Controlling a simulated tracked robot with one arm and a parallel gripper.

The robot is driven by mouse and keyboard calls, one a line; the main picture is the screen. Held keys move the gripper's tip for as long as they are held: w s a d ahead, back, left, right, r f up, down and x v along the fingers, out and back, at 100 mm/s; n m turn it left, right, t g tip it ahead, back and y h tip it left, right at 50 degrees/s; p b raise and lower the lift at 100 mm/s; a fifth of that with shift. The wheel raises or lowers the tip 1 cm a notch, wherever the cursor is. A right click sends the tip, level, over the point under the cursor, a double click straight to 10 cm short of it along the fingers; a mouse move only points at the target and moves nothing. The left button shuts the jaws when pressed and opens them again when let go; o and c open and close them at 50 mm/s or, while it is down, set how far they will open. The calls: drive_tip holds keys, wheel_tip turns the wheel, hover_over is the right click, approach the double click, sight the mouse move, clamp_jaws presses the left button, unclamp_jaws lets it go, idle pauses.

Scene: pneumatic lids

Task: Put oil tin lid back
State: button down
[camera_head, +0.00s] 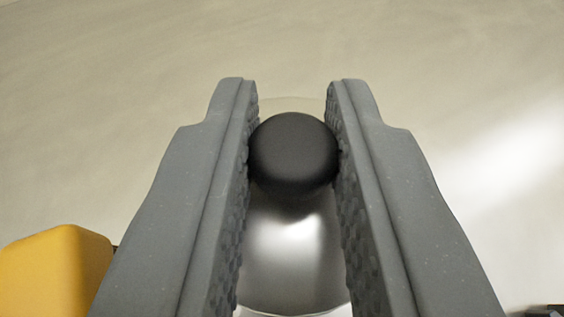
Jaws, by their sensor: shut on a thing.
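My gripper (292,150) has two grey textured fingers that reach up from the bottom of the view. It is shut on a round black knob (293,150), which touches both fingers. Below the knob, between the fingers, is a shiny silver rounded metal surface (286,240), which looks like the lid that the knob belongs to. The sides of the metal are hidden behind the fingers. A pale curved edge shows just behind the knob. I cannot tell whether the lid rests on a tin.
A yellow rounded block (56,270) is at the lower left, close to the left finger. A small dark thing shows at the lower right corner. The pale surface (120,70) beyond the fingers is clear, with a bright patch at the right.

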drive_tip(key=shift+f, duration=0.8)
drive_tip(key=shift+r, duration=0.1)
drive_tip(key=shift+s+f, duration=0.1)
drive_tip(key=shift+f, duration=0.2)
